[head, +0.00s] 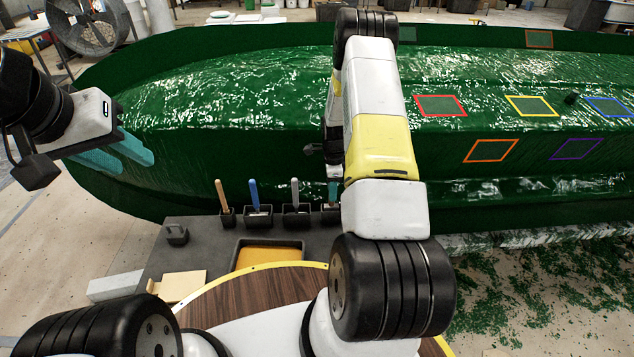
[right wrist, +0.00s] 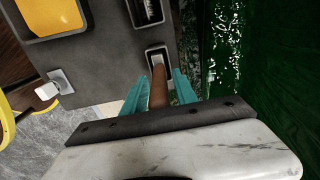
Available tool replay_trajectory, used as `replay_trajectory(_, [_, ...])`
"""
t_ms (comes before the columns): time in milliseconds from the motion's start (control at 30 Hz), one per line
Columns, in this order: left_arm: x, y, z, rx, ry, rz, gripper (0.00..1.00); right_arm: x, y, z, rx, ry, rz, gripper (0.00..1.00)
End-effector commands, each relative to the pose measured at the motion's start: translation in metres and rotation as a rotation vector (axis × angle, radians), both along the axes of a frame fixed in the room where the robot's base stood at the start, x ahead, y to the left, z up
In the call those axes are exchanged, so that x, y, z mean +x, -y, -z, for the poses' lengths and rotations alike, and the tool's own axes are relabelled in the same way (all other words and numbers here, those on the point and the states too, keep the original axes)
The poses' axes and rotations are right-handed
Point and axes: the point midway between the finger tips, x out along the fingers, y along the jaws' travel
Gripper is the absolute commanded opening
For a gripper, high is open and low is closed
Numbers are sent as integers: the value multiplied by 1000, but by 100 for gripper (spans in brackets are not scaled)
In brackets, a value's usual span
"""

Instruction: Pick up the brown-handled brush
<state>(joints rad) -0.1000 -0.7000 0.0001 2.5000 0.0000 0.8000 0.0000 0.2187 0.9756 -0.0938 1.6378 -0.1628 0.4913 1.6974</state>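The brown-handled brush (right wrist: 159,88) stands in a dark holder (right wrist: 158,54) in the right wrist view, its handle pointing toward the camera. My right gripper (right wrist: 159,93) has its two teal fingers on either side of the handle, with gaps visible, so it is open around it. My left gripper (head: 128,160) is open and empty at the left, above the green hull's edge.
Brushes with tan (head: 221,194), blue (head: 254,194) and grey (head: 295,192) handles stand in holders on a dark bench (head: 205,240). A yellow-filled tray (head: 262,256) lies in front. The large green hull (head: 240,85) rises close behind the holders.

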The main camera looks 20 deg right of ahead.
Motion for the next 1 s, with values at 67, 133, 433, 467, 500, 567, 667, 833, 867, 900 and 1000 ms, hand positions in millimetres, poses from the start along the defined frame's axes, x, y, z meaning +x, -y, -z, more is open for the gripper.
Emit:
replay_trajectory(67, [0, 0, 0, 0, 0, 0, 36, 0, 0, 0, 0, 0, 0, 16])
replay_trajectory(133, [0, 0, 0, 0, 0, 0, 36, 0, 0, 0, 0, 0, 0, 2])
replay_trajectory(433, [0, 0, 0, 0, 0, 0, 36, 0, 0, -1, 0, 0, 0, 0])
replay_trajectory(467, [0, 0, 0, 0, 0, 0, 36, 0, 0, -1, 0, 0, -1, 0])
replay_trajectory(500, [0, 0, 0, 0, 0, 0, 36, 0, 0, -3, 0, 1, -1, 0])
replay_trajectory(567, [0, 0, 0, 0, 0, 0, 36, 1, 0, -8, -1, 2, -1, 0])
replay_trajectory(667, [0, 0, 0, 0, 0, 0, 36, 1, 0, -24, -1, 2, -1, 0])
replay_trajectory(833, [0, 0, 0, 0, 0, 0, 36, 1, -1, -60, -1, 4, -1, 0])
replay_trajectory(867, [0, 0, 0, 0, 0, 0, 36, 1, 0, -66, -1, 3, -2, 0])
replay_trajectory(900, [0, 0, 0, 0, 0, 0, 36, 1, 0, -73, -1, 3, -1, 0])
replay_trajectory(1000, [0, 0, 0, 0, 0, 0, 36, 0, 0, -87, 0, 1, 0, 0])
